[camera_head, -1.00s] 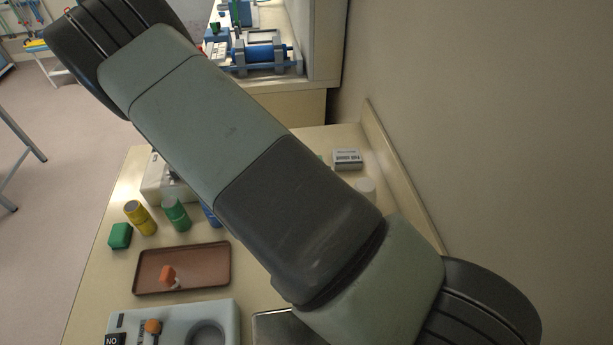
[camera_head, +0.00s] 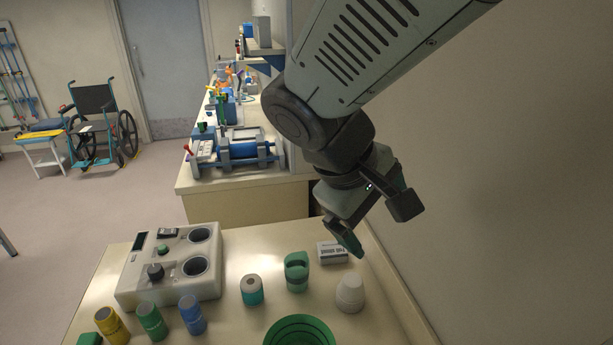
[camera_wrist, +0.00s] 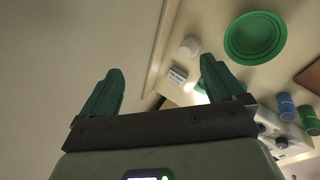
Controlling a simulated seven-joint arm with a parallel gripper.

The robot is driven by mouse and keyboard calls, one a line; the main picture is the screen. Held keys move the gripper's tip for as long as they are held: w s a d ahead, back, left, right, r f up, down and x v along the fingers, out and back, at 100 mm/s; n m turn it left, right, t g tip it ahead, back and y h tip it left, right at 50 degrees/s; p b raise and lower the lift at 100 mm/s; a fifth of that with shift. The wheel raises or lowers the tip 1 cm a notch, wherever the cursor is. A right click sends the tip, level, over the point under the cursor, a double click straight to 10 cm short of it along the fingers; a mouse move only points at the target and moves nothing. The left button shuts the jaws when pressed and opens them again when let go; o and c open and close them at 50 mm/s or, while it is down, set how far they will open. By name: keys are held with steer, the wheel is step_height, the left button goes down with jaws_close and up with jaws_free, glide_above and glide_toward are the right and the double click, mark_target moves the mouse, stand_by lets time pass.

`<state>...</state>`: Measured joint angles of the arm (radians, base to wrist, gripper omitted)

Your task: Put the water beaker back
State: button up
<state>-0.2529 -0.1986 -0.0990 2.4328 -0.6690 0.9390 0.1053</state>
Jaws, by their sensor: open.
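No vessel in view is clearly marked as the water beaker, and I cannot tell which one it is. A white cup-like vessel (camera_head: 350,294) stands at the counter's right side; it also shows in the wrist view (camera_wrist: 190,46). A green vessel with a rounded top (camera_head: 297,273) and a teal jar with a pale top (camera_head: 252,291) stand to its left. My gripper (camera_head: 376,218) is open and empty, raised above the counter's right side near the wall. In the wrist view my gripper (camera_wrist: 162,66) shows both teal fingers apart with nothing between them.
A pale device with two round wells (camera_head: 172,285) stands at the left, with yellow (camera_head: 112,325), green (camera_head: 150,321) and blue (camera_head: 193,314) canisters before it. A green round dish (camera_head: 300,333) lies at the front. A small labelled box (camera_head: 332,253) sits near the wall (camera_head: 500,200).

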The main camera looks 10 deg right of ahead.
steer(key=s+a+r+m+t+y, duration=0.3)
steer(key=s+a+r+m+y, duration=0.2)
steer(key=s+a+r, duration=0.1)
steer(key=shift+s+a+r+t+y, duration=0.3)
steer(key=shift+s+a+r+t, duration=0.15)
steer(key=shift+r, duration=0.4)
